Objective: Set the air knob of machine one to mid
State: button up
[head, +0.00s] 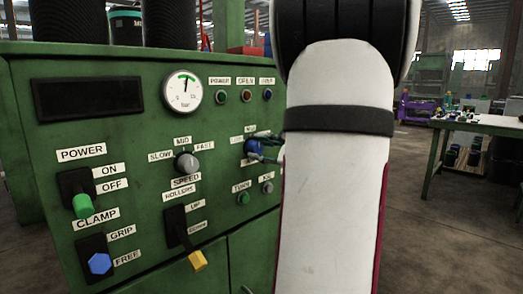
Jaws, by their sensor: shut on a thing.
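The green machine panel (140,210) fills the left of the head view. A blue knob (251,146) sits at the panel's right part, with small labels around it; they are partly hidden and too small to read surely. My gripper (262,148) reaches it from the right and is shut on it. Most of the gripper and the knob's right side are hidden behind my white arm. The knob's pointer direction cannot be made out. A round gauge (182,92) above left has its needle near upright, by a green band.
A grey speed knob (186,163) sits left of the blue knob. Power (80,204), clamp (99,264) and rollers (196,258) levers are lower left. Small buttons (243,198) lie below the blue knob, several more above. A table (470,125) stands far right; floor between is clear.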

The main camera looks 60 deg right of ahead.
jog(key=o, duration=1.2)
jog(key=shift+c, duration=0.2)
jog(key=s+a, duration=0.2)
jog(key=s, duration=1)
jog(key=shift+r, duration=0.35)
jog(key=shift+w+a, duration=0.1)
